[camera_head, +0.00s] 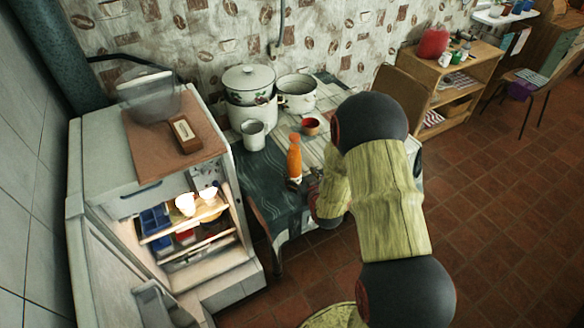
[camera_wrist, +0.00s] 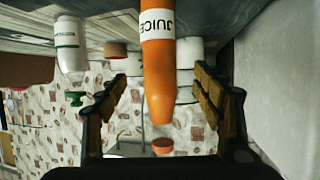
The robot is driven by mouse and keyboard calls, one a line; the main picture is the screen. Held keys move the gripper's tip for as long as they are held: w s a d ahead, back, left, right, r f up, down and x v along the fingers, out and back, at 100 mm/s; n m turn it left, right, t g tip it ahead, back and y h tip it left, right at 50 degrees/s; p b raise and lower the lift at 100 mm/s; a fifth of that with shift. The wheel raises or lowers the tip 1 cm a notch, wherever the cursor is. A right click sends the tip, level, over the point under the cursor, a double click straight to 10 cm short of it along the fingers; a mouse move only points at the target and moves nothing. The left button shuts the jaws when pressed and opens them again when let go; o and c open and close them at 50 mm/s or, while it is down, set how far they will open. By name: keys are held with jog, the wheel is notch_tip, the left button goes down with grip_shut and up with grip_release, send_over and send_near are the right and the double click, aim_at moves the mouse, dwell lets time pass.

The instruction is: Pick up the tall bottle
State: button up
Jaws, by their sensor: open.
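The tall bottle (camera_head: 294,160) is orange and stands upright near the front of the table. In the wrist view, which is upside down, the bottle (camera_wrist: 157,72) shows a white "JUICE" label and a tapering neck. A separate-looking orange piece (camera_wrist: 162,146) shows past the neck; I cannot tell if it is the cap. My gripper (camera_wrist: 160,84) is open, with one finger on each side of the bottle in that view. No contact is visible. In the head view my gripper (camera_head: 313,184) is just right of the bottle, partly hidden by my arm.
A white mug (camera_head: 253,134), a red bowl (camera_head: 311,126) and enamel pots (camera_head: 297,93) stand behind the bottle. A white container with green (camera_wrist: 68,45) is left in the wrist view. An open fridge (camera_head: 107,173) stands left of the table (camera_head: 262,180).

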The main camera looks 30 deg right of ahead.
aim_at(294, 163)
jog(key=shift+x, duration=0.95)
jog(key=x, duration=0.2)
jog(key=b+x, duration=0.1)
jog(key=r+x, duration=0.1)
jog(key=x, duration=0.1)
jog(key=shift+w+d+f+b, duration=0.15)
jog(key=shift+w+b, duration=0.2)
jog(key=shift+w, duration=0.15)
grip_shut()
jog(key=shift+r, duration=0.25)
